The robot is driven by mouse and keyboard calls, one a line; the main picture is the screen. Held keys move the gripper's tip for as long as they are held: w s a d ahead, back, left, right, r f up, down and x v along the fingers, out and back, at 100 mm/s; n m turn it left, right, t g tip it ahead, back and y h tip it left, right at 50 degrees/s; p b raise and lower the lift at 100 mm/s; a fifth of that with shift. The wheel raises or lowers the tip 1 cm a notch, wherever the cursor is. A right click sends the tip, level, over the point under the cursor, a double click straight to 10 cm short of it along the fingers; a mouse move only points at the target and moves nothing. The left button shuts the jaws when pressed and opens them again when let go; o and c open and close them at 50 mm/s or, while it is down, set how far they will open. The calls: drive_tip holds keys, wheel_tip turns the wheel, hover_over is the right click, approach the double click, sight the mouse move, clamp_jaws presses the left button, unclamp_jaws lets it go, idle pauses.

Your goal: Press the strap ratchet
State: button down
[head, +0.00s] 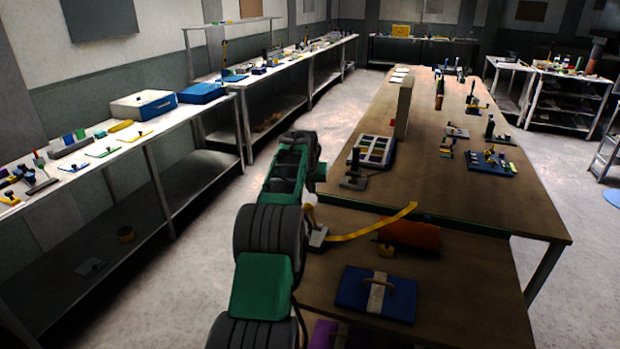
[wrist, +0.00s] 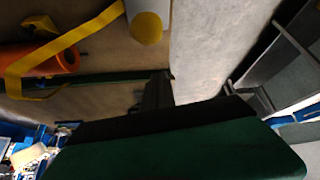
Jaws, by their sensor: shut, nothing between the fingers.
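A yellow strap (head: 375,225) runs from a grey block-like piece (head: 318,238), which looks like the strap ratchet, across the wooden table to the right. Part of the ratchet is hidden behind my arm in the head view. In the wrist view the strap (wrist: 62,42) leads up to the grey piece (wrist: 150,6), which has a round yellow knob (wrist: 146,29) on it. My gripper (wrist: 160,76) is shut and empty, with dark fingers. It is apart from the knob, below it in the wrist picture, over the table's edge region.
An orange roll (head: 412,236) lies beside the strap; a blue case (head: 375,294) with a pale band lies nearer. A tray of coloured pieces (head: 368,155) and an upright tan board (head: 403,108) stand farther back. The floor left of the table is clear.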

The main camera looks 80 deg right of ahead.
drive_tip(key=a, duration=0.3)
drive_tip(key=shift+s+f, duration=0.15)
drive_tip(key=shift+a+f, duration=0.25)
drive_tip(key=shift+a, duration=0.25)
